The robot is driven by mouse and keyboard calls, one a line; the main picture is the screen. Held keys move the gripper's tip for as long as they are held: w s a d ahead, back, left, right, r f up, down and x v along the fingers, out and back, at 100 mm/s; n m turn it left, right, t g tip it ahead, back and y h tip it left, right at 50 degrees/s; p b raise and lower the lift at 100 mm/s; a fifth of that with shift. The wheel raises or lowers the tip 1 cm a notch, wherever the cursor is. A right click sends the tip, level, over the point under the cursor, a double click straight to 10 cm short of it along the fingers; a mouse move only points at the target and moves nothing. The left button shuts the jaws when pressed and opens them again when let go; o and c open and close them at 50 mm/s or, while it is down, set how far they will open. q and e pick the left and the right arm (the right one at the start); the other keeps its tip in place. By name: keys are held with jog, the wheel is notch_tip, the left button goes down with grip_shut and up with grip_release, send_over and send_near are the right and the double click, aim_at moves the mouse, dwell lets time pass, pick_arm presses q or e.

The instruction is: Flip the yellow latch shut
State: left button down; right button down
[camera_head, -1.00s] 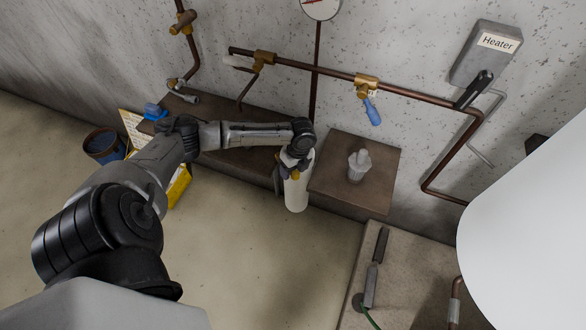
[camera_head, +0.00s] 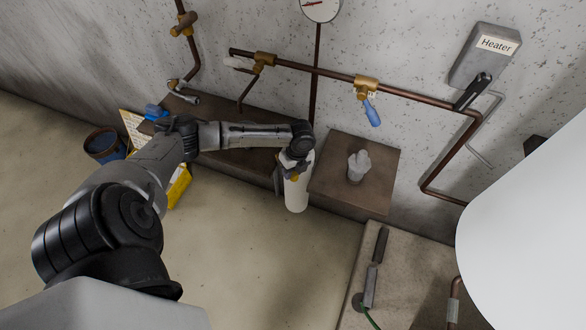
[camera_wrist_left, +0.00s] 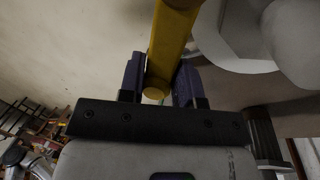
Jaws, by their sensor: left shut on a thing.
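The yellow latch (camera_wrist_left: 170,40) shows in the left wrist view as a thick yellow bar with a rounded end, running up out of the frame. My left gripper (camera_wrist_left: 160,80) has a dark finger on each side of this bar and is shut on it. My right gripper is in neither view.
A brown slab (camera_head: 374,180) with a pale fitting (camera_head: 358,166) is right of the cylinder. Behind run a copper pipe (camera_head: 325,70), a blue-handled valve (camera_head: 371,110) and a grey heater box (camera_head: 484,57). A blue bucket (camera_head: 103,146) stands left.

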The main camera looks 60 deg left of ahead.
pick_arm(q)
jog(key=shift+s+m, duration=0.2)
jog(key=shift+m, duration=0.2)
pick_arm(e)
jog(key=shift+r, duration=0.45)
pick_arm(q)
jog(key=c, duration=0.8)
grip_release()
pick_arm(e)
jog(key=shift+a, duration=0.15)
pick_arm(q)
notch_tip(320, 180, up, 14)
jog(key=w+b, duration=0.1)
jog(key=w, duration=0.1)
jog(key=shift+w+f, duration=0.2)
jog(key=shift+w, duration=0.15)
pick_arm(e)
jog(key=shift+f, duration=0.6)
